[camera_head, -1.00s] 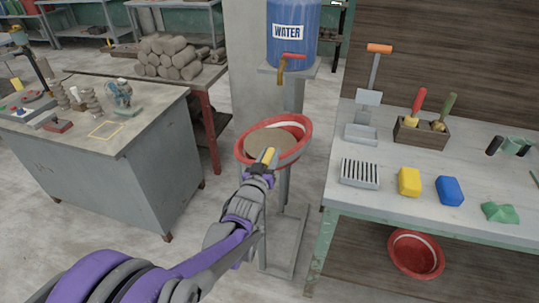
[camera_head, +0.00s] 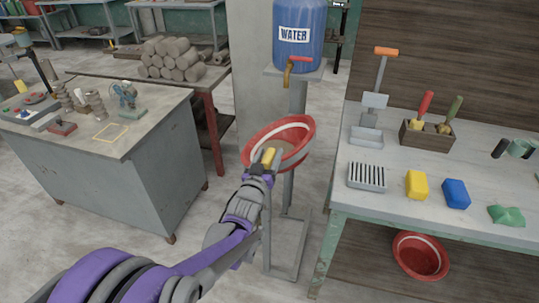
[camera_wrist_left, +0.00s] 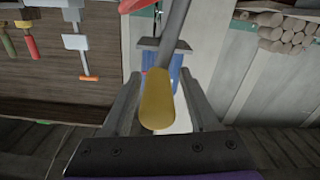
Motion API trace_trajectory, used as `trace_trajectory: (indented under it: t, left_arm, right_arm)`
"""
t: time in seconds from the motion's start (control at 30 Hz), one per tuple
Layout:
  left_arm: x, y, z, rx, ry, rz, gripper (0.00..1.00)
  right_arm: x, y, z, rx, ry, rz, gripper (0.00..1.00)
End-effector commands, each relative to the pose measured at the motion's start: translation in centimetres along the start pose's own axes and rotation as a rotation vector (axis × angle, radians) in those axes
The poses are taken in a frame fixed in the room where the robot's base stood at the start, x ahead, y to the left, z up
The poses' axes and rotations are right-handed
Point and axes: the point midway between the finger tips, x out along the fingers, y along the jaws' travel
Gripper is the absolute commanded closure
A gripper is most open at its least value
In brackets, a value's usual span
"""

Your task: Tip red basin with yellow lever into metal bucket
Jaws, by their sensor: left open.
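The red basin (camera_head: 254,152) sits tilted on a grey stand, with some brown material visible inside. Its yellow lever (camera_head: 268,156) points toward me. My left gripper (camera_head: 262,168) is at the lever. In the left wrist view the yellow lever grip (camera_wrist_left: 157,100) lies between the two spread fingers of my left gripper (camera_wrist_left: 160,84), with gaps on both sides. A bit of red rim (camera_wrist_left: 133,5) shows at the top there. I cannot make out a metal bucket in either view. My right gripper is not in view.
A blue water barrel (camera_head: 300,50) with a tap stands behind the basin. The workbench (camera_head: 375,205) at right holds a yellow block, a blue block and tools. A second red basin (camera_head: 420,257) is under it. A grey cabinet (camera_head: 150,190) stands left, with open floor between.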

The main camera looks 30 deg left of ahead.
Motion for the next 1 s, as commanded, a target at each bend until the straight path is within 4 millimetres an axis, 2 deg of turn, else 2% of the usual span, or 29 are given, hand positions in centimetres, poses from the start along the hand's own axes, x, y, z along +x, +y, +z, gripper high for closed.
trace_trajectory:
  t: [0.37,0.47,0.8,1.0]
  left_arm:
    - [-0.4,0.1,-0.1,-0.001,0.001,0.001,0.33]
    - [-1.5,0.1,-0.1,-0.001,0.001,0.001,0.33]
    - [-8.2,0.1,-0.1,-0.002,0.001,0.0,0.33]
    - [-10.4,0.0,-0.1,-0.001,0.001,0.0,0.33]
  right_arm:
    - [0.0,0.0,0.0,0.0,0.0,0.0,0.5]
    - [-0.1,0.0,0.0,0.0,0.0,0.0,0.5]
    - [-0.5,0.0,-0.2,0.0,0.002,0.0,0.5]
    - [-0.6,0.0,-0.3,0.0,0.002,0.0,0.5]
